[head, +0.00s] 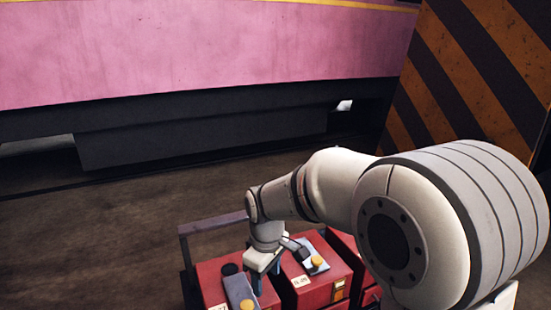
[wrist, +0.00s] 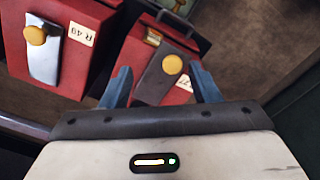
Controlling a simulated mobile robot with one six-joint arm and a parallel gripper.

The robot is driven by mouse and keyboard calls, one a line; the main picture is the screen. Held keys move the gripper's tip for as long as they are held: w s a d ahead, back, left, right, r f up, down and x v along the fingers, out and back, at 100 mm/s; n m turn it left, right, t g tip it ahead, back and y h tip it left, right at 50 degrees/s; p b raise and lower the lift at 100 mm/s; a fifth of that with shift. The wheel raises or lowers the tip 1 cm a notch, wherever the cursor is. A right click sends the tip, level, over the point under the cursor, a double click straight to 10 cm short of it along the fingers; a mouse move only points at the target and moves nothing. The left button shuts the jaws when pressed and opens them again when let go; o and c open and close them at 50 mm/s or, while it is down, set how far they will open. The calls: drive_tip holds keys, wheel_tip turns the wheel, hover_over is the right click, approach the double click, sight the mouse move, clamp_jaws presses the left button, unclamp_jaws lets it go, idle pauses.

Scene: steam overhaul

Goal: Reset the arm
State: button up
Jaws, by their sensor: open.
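My gripper (wrist: 160,88) is open in the wrist view, its two blue fingers apart. A red box (wrist: 152,58) with a dark strap, a round yellow knob and a paper label shows between and beyond the fingers. I cannot tell whether the fingers touch it. In the head view my white arm (head: 335,185) reaches left and bends down, with the gripper over the boxes. The red box (head: 213,285) there shows its grey strap beside the gripper.
A second red box (head: 316,290) with a light strap, yellow knob and label stands to the right in the head view. The boxes stand by a dark rail (head: 212,222). A pink panel (head: 200,50) and a striped panel (head: 450,70) are behind. Brown floor (head: 100,230) is clear on the left.

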drive_tip(key=s+d+r+m+t, duration=0.1)
drive_tip(key=s+d+r+m, duration=0.1)
drive_tip(key=s+d+m, duration=0.3)
drive_tip(key=s+d+r+m+t, duration=0.1)
drive_tip(key=s+d+r+m, duration=0.2)
drive_tip(key=s+d+m, duration=0.3)
drive_tip(key=s+d, duration=0.5)
drive_tip(key=d, duration=0.2)
drive_tip(key=shift+r+m+t, duration=0.25)
drive_tip(key=shift+m+t, duration=0.05)
